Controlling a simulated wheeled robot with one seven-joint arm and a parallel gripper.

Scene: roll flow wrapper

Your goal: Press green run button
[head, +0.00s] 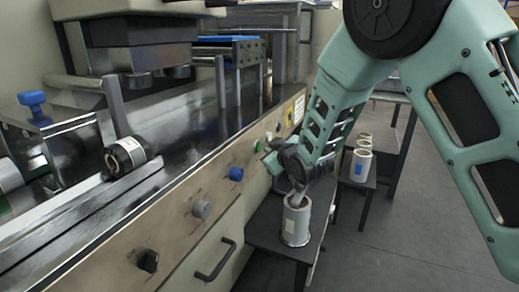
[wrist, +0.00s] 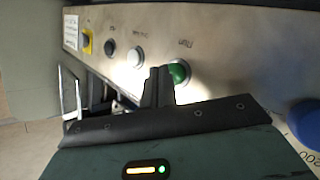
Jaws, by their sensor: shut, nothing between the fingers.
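The green run button (wrist: 180,72) sits on the machine's beige front panel, with the label "Run" beside it in the wrist view. It also shows in the head view as a small green spot (head: 258,146). My gripper (wrist: 158,73) is shut and empty, its dark fingertips pointing at the panel. In the wrist view the fingertips overlap the left edge of the green button, between it and a white button (wrist: 135,57). I cannot tell whether they touch the button or the panel. In the head view my gripper (head: 268,157) is close to the panel by the green button.
A blue knob (head: 236,174), a grey knob (head: 201,209) and a black knob (head: 148,261) line the same panel. A black button (wrist: 110,47) is beyond the white one.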

